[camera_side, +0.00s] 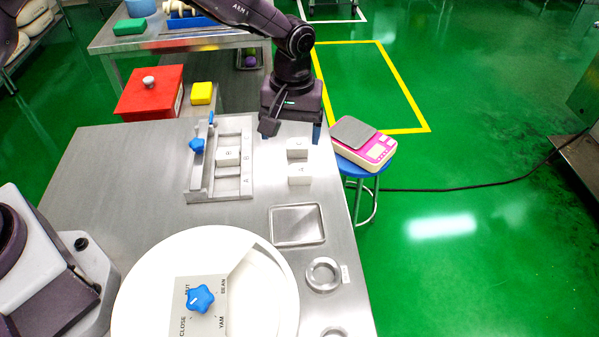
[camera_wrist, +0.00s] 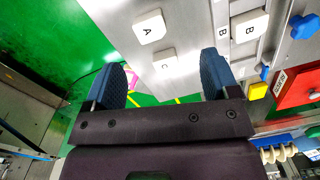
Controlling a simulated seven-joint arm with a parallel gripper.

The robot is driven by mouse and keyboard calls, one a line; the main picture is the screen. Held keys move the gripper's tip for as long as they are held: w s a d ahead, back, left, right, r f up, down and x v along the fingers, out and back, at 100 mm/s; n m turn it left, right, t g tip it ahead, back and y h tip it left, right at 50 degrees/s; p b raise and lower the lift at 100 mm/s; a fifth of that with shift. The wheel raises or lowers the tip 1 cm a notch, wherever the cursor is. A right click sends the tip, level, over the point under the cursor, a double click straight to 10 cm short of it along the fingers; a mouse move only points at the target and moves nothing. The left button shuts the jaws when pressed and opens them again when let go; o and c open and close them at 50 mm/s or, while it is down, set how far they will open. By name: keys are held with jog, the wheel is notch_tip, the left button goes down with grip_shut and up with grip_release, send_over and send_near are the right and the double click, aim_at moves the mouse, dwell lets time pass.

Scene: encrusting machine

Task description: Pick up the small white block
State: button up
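Small white lettered blocks show in both views. The block marked C (camera_side: 297,148) and the block marked A (camera_side: 299,174) stand on the steel table near its right edge. The block marked B (camera_side: 228,156) sits in a metal fixture (camera_side: 247,187). In the wrist view, C (camera_wrist: 163,62) shows between the fingers, A (camera_wrist: 148,27) lies beyond it, and B (camera_wrist: 249,25) is to the right. My gripper (camera_wrist: 162,80) is open and empty, its blue fingers apart. In the side view it hangs over the table's far right edge, beyond C.
A blue star knob (camera_side: 197,145) is on the fixture. A shallow steel tray (camera_side: 297,225) and a metal ring (camera_side: 323,274) lie nearer. A pink scale (camera_side: 372,150) stands on a stool at right. A red box (camera_side: 150,95) and yellow block (camera_side: 202,93) stand behind.

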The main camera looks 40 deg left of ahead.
jog(key=w+r+n, duration=0.1)
jog(key=n, duration=0.1)
send_over(299, 169)
notch_tip(299, 169, down, 6)
jog(key=shift+s+a+f, duration=0.1)
jog(key=shift+s+f, duration=0.05)
jog(key=shift+f, duration=3.2)
jog(key=c, duration=1)
